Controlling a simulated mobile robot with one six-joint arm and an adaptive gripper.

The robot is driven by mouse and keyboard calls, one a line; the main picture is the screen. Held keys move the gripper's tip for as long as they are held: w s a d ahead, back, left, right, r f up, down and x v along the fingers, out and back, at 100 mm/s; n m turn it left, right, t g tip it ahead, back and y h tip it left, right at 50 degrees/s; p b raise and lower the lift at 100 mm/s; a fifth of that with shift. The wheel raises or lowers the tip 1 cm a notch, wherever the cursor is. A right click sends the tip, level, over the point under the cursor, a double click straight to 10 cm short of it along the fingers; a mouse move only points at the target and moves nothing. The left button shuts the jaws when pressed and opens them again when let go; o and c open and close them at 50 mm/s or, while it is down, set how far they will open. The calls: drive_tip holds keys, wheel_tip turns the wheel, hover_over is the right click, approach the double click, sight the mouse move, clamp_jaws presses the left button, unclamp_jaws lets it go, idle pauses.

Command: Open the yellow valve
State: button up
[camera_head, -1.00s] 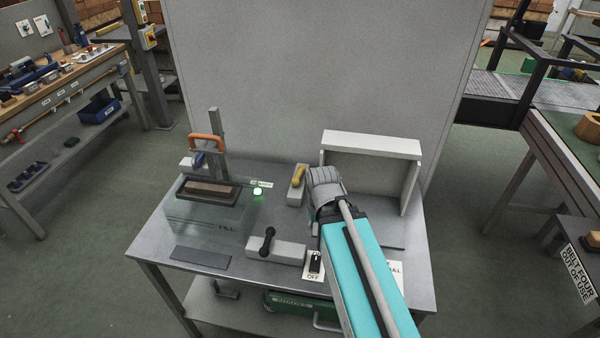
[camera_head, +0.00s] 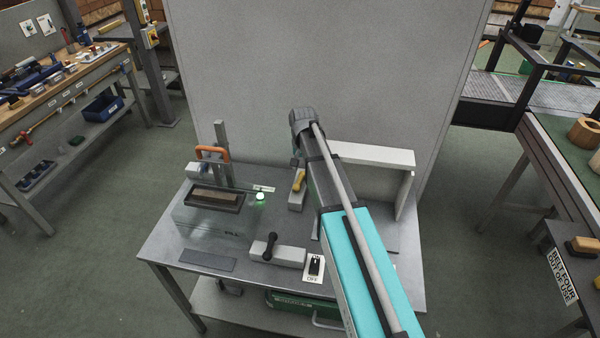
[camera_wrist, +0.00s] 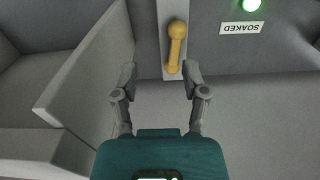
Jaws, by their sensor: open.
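The yellow valve handle (camera_head: 299,180) sits on a grey block on the table, just left of my arm in the head view. In the wrist view the yellow handle (camera_wrist: 176,46) points toward my gripper, with its round knob at the far end. My gripper (camera_wrist: 160,72) is open and empty in the wrist view. The handle's near end lies ahead of the gap between its fingers, slightly right of centre. I cannot tell whether the fingers touch anything.
A black-handled valve (camera_head: 268,246) stands nearer the front, beside an OFF switch (camera_head: 314,268). A glass tank (camera_head: 205,222) is at left. A white-topped partition (camera_head: 372,154) stands right of the yellow valve.

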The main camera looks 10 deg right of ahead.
wheel_tip(320, 180, up, 2)
drive_tip(key=m+p, duration=0.1)
hover_over(300, 179)
drive_tip(key=shift+w, duration=0.1)
drive_tip(key=shift+f, duration=0.1)
wheel_tip(300, 179, down, 14)
drive_tip(key=b, duration=1.3)
drive_tip(key=shift+r, duration=0.2)
idle(0.4)
clamp_jaws()
